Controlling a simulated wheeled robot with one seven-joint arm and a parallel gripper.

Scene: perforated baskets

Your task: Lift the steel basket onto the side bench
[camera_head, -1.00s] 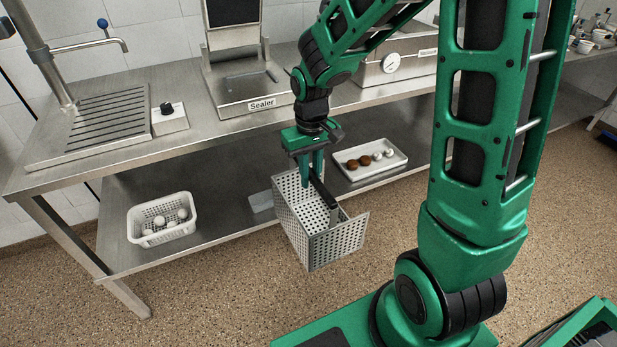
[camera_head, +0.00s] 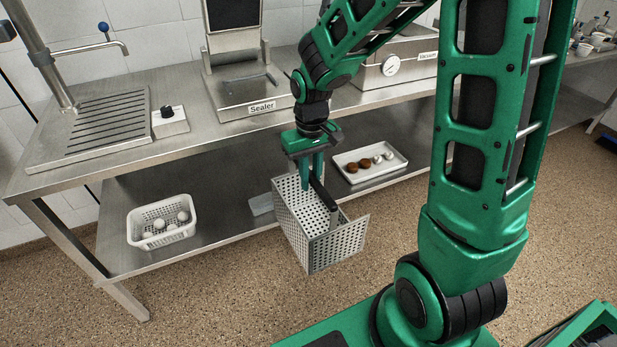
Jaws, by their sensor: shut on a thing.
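The steel basket (camera_head: 335,248) is a perforated metal box with a black handle (camera_head: 324,194). It hangs in the air in front of the lower shelf, in the middle of the view. My gripper (camera_head: 311,182) is above it with green fingers shut on the basket by its handle. The fingers hide part of the handle, and the inside of the basket shows only in part. The steel bench (camera_head: 215,133) stands behind, its top higher than the basket. Which bench counts as the side bench I cannot tell.
The lower shelf (camera_head: 210,240) holds a white basket (camera_head: 162,233) with several eggs and a white tray (camera_head: 348,172) with several small round items. Floor in front is clear.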

